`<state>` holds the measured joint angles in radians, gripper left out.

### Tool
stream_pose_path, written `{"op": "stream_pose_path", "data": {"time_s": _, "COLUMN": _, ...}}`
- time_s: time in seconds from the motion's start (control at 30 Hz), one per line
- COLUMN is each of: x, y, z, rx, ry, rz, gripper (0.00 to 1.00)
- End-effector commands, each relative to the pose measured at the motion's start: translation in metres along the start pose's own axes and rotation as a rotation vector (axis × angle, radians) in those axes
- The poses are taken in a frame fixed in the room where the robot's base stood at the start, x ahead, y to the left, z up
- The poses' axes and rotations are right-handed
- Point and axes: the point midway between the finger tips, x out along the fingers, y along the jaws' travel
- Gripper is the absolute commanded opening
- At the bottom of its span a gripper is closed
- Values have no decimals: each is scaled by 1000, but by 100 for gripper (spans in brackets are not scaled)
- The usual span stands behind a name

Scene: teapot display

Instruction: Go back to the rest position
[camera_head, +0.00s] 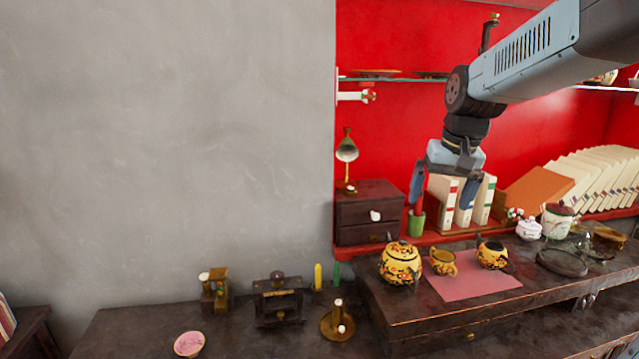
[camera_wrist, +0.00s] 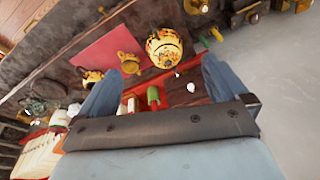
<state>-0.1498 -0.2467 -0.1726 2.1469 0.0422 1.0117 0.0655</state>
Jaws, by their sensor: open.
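My gripper (camera_head: 442,190) hangs from my arm in front of the red shelf back, above the dark wooden cabinet. Its fingers are spread wide and nothing is between them in the head view. In the wrist view my gripper (camera_wrist: 158,85) also shows two blue-grey fingers apart. Below it, a yellow floral teapot (camera_head: 401,264), a small yellow cup (camera_head: 443,262) and a second dark and yellow pot (camera_head: 492,254) stand by or on a pink mat (camera_head: 470,285). The teapot (camera_wrist: 166,48) and cup (camera_wrist: 129,62) also show in the wrist view. No finger visibly touches them.
Upright books (camera_head: 465,200), a green cup (camera_head: 416,224) and a small drawer box (camera_head: 368,212) stand behind the gripper. A glass shelf (camera_head: 400,79) runs behind my arm. White jars (camera_head: 529,229) are at right. Open space lies before the grey wall (camera_head: 165,130).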

Motion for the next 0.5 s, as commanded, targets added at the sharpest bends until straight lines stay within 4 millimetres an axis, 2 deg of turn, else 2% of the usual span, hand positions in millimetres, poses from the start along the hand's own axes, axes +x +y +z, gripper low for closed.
{"op": "stream_pose_path", "data": {"time_s": 0.03, "x": -7, "y": 1, "z": 13, "rx": -8, "ry": 21, "rz": -3, "gripper": 100}}
{"op": "stream_pose_path", "data": {"time_s": 0.2, "x": -20, "y": 4, "z": 53, "rx": -38, "ry": 83, "rz": -2, "gripper": 100}}
{"op": "stream_pose_path", "data": {"time_s": 0.5, "x": -29, "y": 7, "z": 122, "rx": -89, "ry": 194, "rz": 22, "gripper": 100}}
